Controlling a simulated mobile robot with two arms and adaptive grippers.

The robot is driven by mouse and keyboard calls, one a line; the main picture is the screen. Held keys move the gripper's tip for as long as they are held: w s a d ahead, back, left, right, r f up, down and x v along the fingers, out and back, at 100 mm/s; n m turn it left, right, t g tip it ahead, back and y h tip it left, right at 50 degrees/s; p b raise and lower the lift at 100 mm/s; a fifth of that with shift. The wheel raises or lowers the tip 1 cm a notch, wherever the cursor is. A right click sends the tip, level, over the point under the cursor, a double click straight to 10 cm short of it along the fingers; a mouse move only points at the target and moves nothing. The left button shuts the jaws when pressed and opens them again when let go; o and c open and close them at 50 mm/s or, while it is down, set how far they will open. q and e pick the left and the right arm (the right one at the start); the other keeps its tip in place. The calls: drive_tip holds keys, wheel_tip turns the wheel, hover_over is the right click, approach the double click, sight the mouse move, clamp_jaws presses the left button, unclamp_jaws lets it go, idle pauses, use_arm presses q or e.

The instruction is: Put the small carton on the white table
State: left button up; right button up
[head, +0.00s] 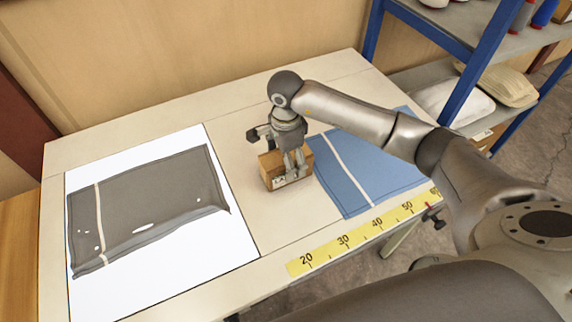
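The small carton (273,172) is a brown cardboard box near the middle of the pale table (230,137), between a grey cover and a blue cover. It looks upright and at the tabletop; whether it touches the surface is not clear. My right gripper (295,169) points down at the carton, with its two fingers close together at the carton's right side and overlapping it. Whether the fingers press on the carton wall cannot be made out. My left gripper is not in view.
The grey cover (150,205) lies on a white sheet (210,258) at the left. The blue cover (352,172) lies right of the carton. A yellow ruler strip (350,240) runs along the front edge. A blue-framed shelf (474,75) stands at the back right.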

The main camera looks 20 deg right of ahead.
wheel_tip(320, 180, up, 8)
drive_tip(key=shift+w+r+b, duration=0.1)
drive_tip(key=shift+b, duration=0.9)
drive_tip(key=shift+r, duration=0.65)
